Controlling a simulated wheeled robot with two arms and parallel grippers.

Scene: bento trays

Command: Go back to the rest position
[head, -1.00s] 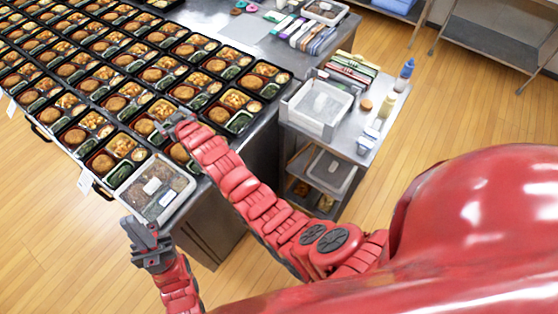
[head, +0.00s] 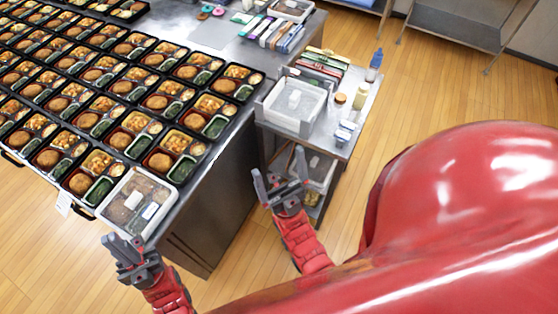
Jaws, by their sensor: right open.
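My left gripper (head: 122,243) is at the lower left, just in front of the near corner of the table. It is close to a clear-lidded container (head: 122,226) there, and I cannot tell if they touch. The gap between its fingers is unclear. My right gripper (head: 279,166) is open and empty, its fingers pointing up in the picture. In the picture it lies in front of the small cart's (head: 336,150) lower shelf, to the right of the table.
Rows of filled bento trays (head: 133,128) cover much of the steel table (head: 218,160). A white bin (head: 296,128) and bottles stand on the cart's top. A steel shelf (head: 470,30) stands at the back right. Wooden floor is clear between cart and shelf.

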